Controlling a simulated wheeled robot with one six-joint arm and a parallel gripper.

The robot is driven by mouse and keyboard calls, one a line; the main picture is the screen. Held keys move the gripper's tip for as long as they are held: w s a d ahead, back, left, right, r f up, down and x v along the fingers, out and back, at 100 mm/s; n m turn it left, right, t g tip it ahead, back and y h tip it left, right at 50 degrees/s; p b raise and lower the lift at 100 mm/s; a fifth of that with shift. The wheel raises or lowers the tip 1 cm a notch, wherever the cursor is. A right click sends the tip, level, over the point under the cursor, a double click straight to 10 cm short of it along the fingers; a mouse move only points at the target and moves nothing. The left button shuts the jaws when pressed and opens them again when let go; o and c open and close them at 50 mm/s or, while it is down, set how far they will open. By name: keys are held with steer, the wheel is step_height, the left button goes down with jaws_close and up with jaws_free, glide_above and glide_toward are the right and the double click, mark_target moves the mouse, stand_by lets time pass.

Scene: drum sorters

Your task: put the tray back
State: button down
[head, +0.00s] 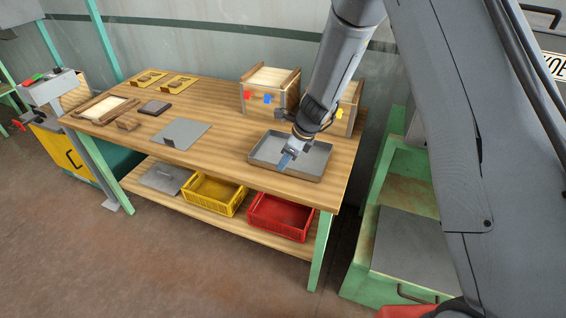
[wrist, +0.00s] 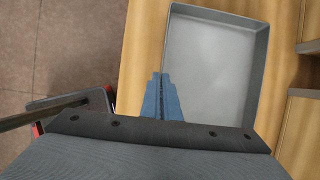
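The grey metal tray (head: 262,147) is shallow, empty and rectangular. It appears to sit on the right part of the wooden table (head: 222,112), close to its front edge. In the wrist view the tray (wrist: 212,62) lies to the right of my fingers. My gripper (head: 286,162) points down at the tray's front wall. In the wrist view my blue gripper fingers (wrist: 162,95) are close together, one on each side of that wall, shut on it. The lower part of the fingers is hidden in the head view.
Wooden boxes (head: 262,98) stand behind the tray. A grey plate (head: 190,131) lies left of it, with bare tabletop between. Yellow (head: 213,195) and red (head: 281,217) crates stand on the lower shelf. A green cabinet (head: 375,270) is at the right.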

steer(key=shift+f, duration=0.2)
steer(key=c, duration=2.5)
jaws_free()
steer(key=shift+f, duration=0.1)
steer(key=o, duration=0.5)
steer(key=b+v, duration=0.1)
steer(key=v, duration=1.1)
steer(key=s+d+r+n+h, duration=0.1)
steer(key=s+d+n, duration=0.4)
steer(key=s+n, duration=0.2)
steer(key=s+d+r+n+h, duration=0.1)
steer(key=s+d+r+n, duration=0.1)
steer(key=s+d+n, duration=0.4)
steer(key=s+d+r+n+h, duration=0.1)
steer(key=s+d+n+h, duration=0.1)
steer(key=s+d+n, duration=0.4)
steer(key=shift+s+d+r+n, duration=0.15)
steer(key=shift+s+n, duration=0.6)
steer(key=shift+s, duration=0.3)
steer(key=shift+s+d+r+n, duration=0.1)
steer(key=shift+s+n, duration=0.65)
steer(key=shift+s, duration=0.3)
